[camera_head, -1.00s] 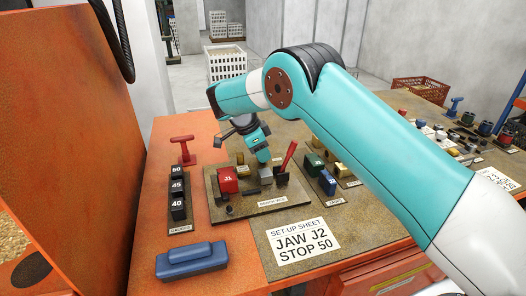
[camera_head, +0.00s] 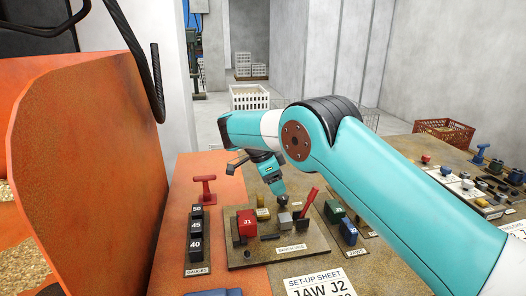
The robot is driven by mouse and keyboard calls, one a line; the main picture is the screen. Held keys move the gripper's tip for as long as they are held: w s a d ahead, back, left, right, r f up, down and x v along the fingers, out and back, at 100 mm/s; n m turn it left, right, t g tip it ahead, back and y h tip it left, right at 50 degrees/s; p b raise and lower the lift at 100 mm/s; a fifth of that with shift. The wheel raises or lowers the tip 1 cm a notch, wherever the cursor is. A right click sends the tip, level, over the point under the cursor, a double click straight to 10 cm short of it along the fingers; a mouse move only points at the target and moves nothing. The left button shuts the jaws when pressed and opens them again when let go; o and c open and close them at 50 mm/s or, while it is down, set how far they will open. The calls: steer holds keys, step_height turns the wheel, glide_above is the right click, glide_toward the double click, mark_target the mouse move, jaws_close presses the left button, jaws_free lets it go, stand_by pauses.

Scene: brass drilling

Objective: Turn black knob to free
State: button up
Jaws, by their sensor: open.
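The bench-vice board (camera_head: 300,254) stands on the bench with a red block marked J1 (camera_head: 246,223), a grey block (camera_head: 285,221) and a tilted red lever (camera_head: 309,202). Small dark parts lie among them, including a black piece (camera_head: 247,253) at the board's front; I cannot tell which one is the black knob or how it is turned. My gripper (camera_head: 279,192) points down over the back of the board, above the grey block. It is open and seems empty; its fingertips are small and partly hard to see.
Black gauge blocks marked 50, 45 and 40 (camera_head: 196,235) stand left of the board, with a red T-shaped handle (camera_head: 206,188) behind them. Green and blue jaws (camera_head: 347,231) stand to the right. The set-up sheet (camera_head: 322,285) reads JAW J2. An orange wall (camera_head: 95,170) rises at left.

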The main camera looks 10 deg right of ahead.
steer(key=p+v, duration=1.2)
steer(key=p, duration=0.3)
steer(key=shift+p, duration=0.35)
